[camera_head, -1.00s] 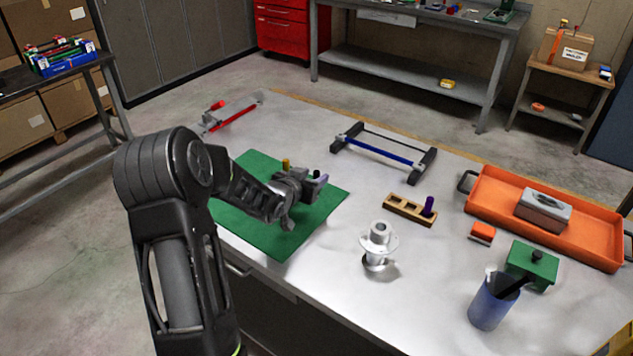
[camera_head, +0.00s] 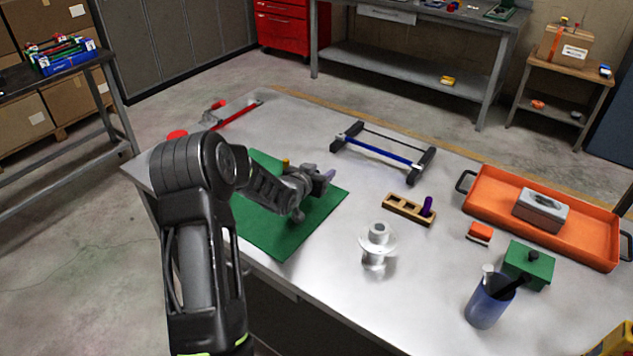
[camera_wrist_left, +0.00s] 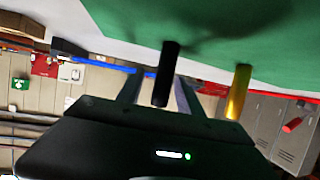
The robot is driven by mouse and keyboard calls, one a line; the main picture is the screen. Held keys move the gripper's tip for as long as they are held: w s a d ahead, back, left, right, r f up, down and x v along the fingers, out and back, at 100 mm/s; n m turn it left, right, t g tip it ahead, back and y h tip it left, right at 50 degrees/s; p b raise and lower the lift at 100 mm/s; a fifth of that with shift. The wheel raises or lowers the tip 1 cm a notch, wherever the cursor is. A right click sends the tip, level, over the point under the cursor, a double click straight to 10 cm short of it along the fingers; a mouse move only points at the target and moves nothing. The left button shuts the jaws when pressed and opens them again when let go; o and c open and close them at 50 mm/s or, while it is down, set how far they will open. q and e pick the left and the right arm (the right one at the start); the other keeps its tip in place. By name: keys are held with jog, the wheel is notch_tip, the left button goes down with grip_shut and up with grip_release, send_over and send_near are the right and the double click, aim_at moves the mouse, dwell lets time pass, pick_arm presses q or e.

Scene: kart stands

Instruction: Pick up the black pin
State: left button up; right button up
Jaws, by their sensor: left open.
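The black pin (camera_wrist_left: 168,72) stands out from the green mat (camera_wrist_left: 240,25) in the left wrist view. It appears between the two fingers of my left gripper (camera_wrist_left: 158,95), which is open; I cannot tell whether either finger touches it. A yellow pin (camera_wrist_left: 239,92) stands on the mat, outside the fingers. In the head view my left gripper (camera_head: 322,181) is low over the right part of the green mat (camera_head: 285,240), right of the yellow pin (camera_head: 285,163). The black pin is hidden there behind the gripper. A purple shape shows at the gripper's far side. My right gripper is not in view.
A wooden block (camera_head: 405,209) with a purple pin, a white flanged spool (camera_head: 376,243) and a blue-barred frame (camera_head: 385,152) stand right of the mat. An orange tray (camera_head: 485,190), green box (camera_head: 530,266) and blue cup (camera_head: 488,303) are farther right.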

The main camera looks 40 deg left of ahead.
pick_arm(q)
grip_shut()
dwell(0.3)
jog(key=shift+r, duration=0.1)
dwell(0.4)
notch_tip(320, 180, up, 10)
jog(key=b, duration=0.1)
dwell(0.8)
